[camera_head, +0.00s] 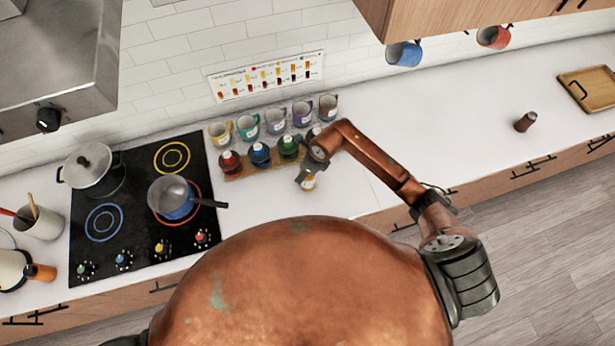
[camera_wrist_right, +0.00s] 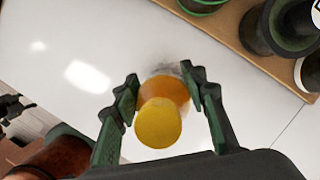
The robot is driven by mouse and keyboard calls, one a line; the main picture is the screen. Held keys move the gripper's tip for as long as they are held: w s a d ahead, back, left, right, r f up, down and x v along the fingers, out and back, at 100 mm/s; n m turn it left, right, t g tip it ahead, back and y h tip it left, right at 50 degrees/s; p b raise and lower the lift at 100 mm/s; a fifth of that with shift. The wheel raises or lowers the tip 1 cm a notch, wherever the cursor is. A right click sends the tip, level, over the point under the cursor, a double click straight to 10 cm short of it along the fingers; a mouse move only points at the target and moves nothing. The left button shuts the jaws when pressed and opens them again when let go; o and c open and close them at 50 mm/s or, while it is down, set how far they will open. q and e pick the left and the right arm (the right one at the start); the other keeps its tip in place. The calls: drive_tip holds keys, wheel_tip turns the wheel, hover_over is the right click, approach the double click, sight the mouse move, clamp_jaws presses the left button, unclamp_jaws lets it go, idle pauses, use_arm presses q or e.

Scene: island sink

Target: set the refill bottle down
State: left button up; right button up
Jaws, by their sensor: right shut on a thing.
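The refill bottle (camera_wrist_right: 160,118) has a round yellow top and an orange, partly clear body in the right wrist view. My right gripper (camera_wrist_right: 160,95) is shut on it, with a dark green finger on each side. In the head view the bottle (camera_head: 308,183) is small, just below my right gripper (camera_head: 307,172), over the white counter in front of the wooden rack (camera_head: 236,172). I cannot tell whether its base touches the counter. My left gripper is not in view.
The rack holds red, blue and green capped bottles (camera_head: 260,154), with several mugs (camera_head: 248,126) behind. The stove with a pot (camera_head: 92,170) and a blue pan (camera_head: 172,197) is to the left. A brown shaker (camera_head: 525,122) stands right. The counter between is clear.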

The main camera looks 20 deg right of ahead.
drive_tip(key=c, duration=0.3)
drive_tip(key=shift+r, duration=0.1)
